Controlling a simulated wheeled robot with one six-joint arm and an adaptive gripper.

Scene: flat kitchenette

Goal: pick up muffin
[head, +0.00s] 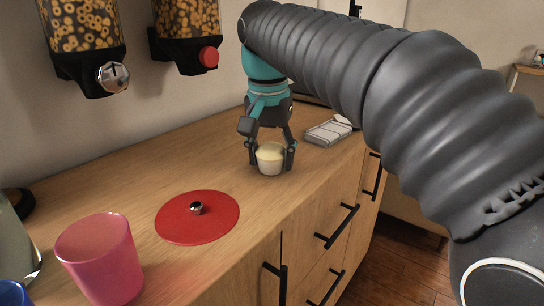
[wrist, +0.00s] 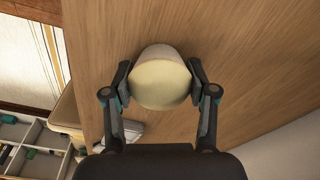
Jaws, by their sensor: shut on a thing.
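The muffin (head: 270,158) has a pale yellow top and a white cup-shaped base. In the head view it is upright on or just above the wooden counter; I cannot tell whether it touches the wood. My gripper (head: 271,160) points down with one finger on each side of the muffin, shut on it. In the wrist view the muffin (wrist: 160,80) sits between the two fingertips of my gripper (wrist: 160,84), with its pale top towards the camera. The fingers hide parts of its sides.
A red round lid (head: 170,222) with a metal knob lies on the wooden counter (head: 130,175). A pink cup (head: 100,260) stands at the front left. A grey-white slab-like object (head: 328,132) lies behind the muffin. Two cereal dispensers (head: 82,25) hang on the wall. The counter around the muffin is clear.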

